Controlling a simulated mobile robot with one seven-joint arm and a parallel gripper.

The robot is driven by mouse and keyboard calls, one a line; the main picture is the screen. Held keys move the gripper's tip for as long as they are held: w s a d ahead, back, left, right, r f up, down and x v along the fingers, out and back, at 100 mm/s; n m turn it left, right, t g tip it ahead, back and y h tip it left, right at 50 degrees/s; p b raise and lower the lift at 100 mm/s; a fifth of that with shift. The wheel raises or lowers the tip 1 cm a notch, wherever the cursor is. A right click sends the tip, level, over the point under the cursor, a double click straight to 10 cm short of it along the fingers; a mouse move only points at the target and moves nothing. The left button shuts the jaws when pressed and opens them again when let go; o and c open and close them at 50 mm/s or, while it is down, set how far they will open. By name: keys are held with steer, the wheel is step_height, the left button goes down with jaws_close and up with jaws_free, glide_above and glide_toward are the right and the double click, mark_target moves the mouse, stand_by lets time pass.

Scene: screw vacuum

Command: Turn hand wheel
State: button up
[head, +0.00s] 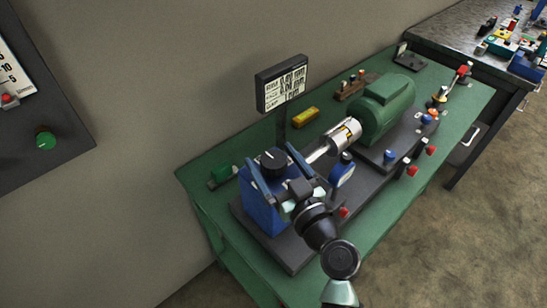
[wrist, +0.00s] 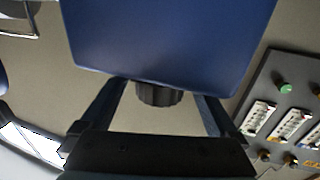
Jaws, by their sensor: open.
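The hand wheel is a dark ribbed knob (head: 272,158) with a pale pointer mark, on top of the blue box (head: 262,208). In the wrist view the knob (wrist: 160,95) shows below the blue box (wrist: 165,40), its far part hidden by the box. My gripper (head: 268,153) is open, with its two long blue fingers on either side of the knob. In the wrist view my gripper (wrist: 161,92) shows a gap between each finger and the knob. I cannot tell whether the fingertips reach fully past it.
The green motor (head: 386,105) and silver coupling (head: 343,135) stand right of the box. A sign (head: 281,83) stands behind it. A blue gauge (head: 341,174) and several red knobs sit along the front. A wall panel (head: 40,115) hangs left.

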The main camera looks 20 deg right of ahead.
steer(key=c, duration=1.4)
steer(key=shift+o, duration=0.2)
steer(key=shift+a+m+h, duration=0.1)
steer(key=shift+m+h, duration=0.3)
steer(key=shift+h, duration=0.2)
